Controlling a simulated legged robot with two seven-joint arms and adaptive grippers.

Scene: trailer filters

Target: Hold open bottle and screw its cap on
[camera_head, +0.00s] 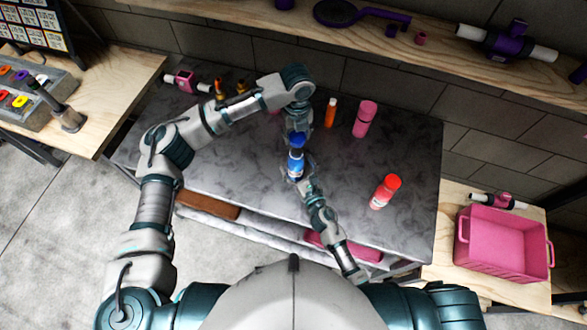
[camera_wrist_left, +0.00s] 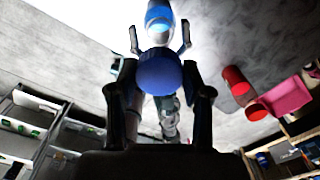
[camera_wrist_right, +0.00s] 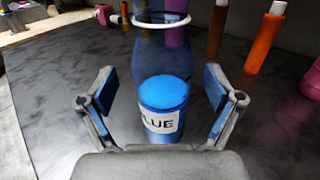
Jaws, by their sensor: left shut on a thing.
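A blue cap (camera_head: 297,139) is at my left gripper (camera_head: 298,132). In the left wrist view my left gripper (camera_wrist_left: 158,80) is shut on the cap (camera_wrist_left: 158,72). The blue bottle (camera_head: 295,166) stands just below the cap in the head view; whether they touch I cannot tell. In the right wrist view the bottle (camera_wrist_right: 162,110) is upright, with a white ring and a label reading "LUE". My right gripper (camera_wrist_right: 160,105) is open, one finger each side of the bottle, with gaps visible. The right gripper (camera_head: 299,182) is in front of the bottle in the head view.
A red bottle (camera_head: 385,191) stands right on the dark table (camera_head: 410,160). An orange bottle (camera_head: 330,113) and a pink bottle (camera_head: 364,118) stand behind. A pink crate (camera_head: 500,245) is at the lower right. A wooden shelf (camera_head: 400,52) runs above the table's back.

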